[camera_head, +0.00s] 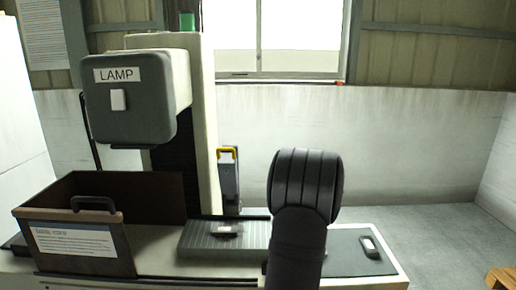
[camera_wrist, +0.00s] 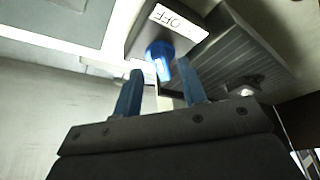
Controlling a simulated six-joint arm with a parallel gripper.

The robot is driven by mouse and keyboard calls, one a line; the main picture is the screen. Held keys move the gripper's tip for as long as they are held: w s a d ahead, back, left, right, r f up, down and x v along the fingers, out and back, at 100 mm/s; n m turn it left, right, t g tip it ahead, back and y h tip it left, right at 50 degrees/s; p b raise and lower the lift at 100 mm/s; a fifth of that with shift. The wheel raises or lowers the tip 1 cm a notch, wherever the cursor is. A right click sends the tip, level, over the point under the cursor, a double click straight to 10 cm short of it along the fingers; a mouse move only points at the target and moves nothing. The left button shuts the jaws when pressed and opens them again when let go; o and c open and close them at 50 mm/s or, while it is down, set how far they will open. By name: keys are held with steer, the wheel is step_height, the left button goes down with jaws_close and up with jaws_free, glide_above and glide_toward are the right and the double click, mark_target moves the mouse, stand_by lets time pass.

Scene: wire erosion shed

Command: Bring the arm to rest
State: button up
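My gripper (camera_wrist: 160,67) shows in the wrist view with two blue fingers apart and nothing held between them. Beyond the fingertips is a blue knob (camera_wrist: 159,50) on a dark block with a white OFF label (camera_wrist: 176,20). Clear gaps show between the knob and both fingers; how far off it is in depth I cannot tell. In the head view my dark arm (camera_head: 305,185) rises in front of the machine bed, and my gripper is hidden there.
The grey LAMP housing (camera_head: 130,108) with a white switch stands left on the machine column. A brown open-topped box (camera_head: 75,235) with a handle sits below it. A ribbed plate (camera_head: 205,240) bears a small item. A grey pad (camera_head: 350,255) lies right.

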steer(key=shift+x, duration=1.15)
steer(key=shift+r, duration=0.15)
steer(key=v, duration=1.7)
steer(key=x, duration=1.7)
steer(key=shift+a+f, duration=0.1)
steer(key=shift+f, duration=0.25)
steer(key=shift+r+m, duration=0.2)
steer(key=shift+m, duration=0.2)
steer(key=shift+s+m+t, duration=0.15)
steer(key=shift+m+t, duration=0.15)
steer(key=shift+m, duration=0.1)
steer(key=shift+s+a+m+t+h, duration=0.15)
steer(key=shift+m+h, duration=0.5)
steer(key=shift+m, duration=0.8)
steer(key=shift+w+a+m+t+h, duration=0.1)
steer(key=shift+a+m+t+h, duration=0.15)
steer(key=shift+m+h, duration=0.8)
steer(key=shift+m+y, duration=0.4)
steer(key=shift+m, duration=0.1)
